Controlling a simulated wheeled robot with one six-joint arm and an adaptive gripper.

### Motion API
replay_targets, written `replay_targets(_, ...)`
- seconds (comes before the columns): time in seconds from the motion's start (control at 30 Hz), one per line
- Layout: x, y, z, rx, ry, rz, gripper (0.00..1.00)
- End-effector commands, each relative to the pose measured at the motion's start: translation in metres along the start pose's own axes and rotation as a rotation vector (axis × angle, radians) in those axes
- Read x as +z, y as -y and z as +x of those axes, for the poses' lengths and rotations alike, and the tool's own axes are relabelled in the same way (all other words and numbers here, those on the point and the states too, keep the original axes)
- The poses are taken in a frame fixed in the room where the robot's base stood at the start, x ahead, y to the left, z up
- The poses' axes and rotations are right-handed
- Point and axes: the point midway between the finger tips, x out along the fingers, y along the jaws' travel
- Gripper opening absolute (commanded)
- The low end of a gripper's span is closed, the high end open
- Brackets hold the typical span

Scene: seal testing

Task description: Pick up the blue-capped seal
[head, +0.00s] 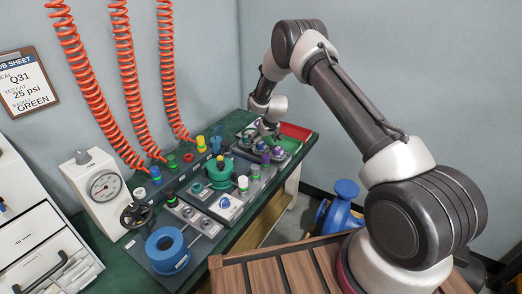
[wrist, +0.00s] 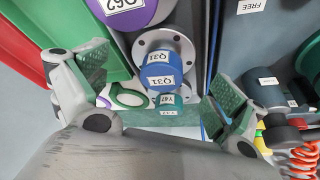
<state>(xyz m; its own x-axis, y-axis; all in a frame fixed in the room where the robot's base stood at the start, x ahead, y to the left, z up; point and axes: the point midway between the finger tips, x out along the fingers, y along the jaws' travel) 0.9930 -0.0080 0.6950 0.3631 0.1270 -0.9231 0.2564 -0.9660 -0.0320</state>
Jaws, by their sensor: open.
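In the wrist view a blue-capped seal (wrist: 158,69) marked Q31 stands between my gripper's two fingers, with a grey flange at one end and a teal part (wrist: 168,101) at the other. My gripper (wrist: 160,78) is open. Its green-padded fingers are to the left and right of the seal, with visible gaps on both sides. A purple piece (wrist: 135,14) marked Q62 is just above it. In the head view my gripper (head: 268,130) is low over the far end of the green bench (head: 238,207); the seal cannot be picked out clearly there.
A red tray (head: 297,131) lies at the bench's far end. Green and purple rings (wrist: 128,98) lie near the left finger. A green fixture (head: 220,172), a pressure gauge (head: 103,186) and a blue ring-shaped part (head: 167,250) stand nearer. Orange coiled hoses (head: 125,65) hang behind.

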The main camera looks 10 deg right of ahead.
Motion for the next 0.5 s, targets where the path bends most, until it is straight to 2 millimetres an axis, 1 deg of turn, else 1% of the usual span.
replay_targets(0.03,0.001,0.002,0.010,-0.001,0.002,-0.001,0.96)
replay_targets(0.1,0.000,0.003,0.021,0.000,0.002,-0.001,0.96)
replay_targets(0.2,0.000,0.003,0.033,0.000,0.001,0.000,0.96)
replay_targets(0.3,-0.001,0.003,0.037,0.000,0.000,0.000,0.96)
replay_targets(0.5,-0.001,0.003,0.037,0.000,0.000,0.000,0.96)
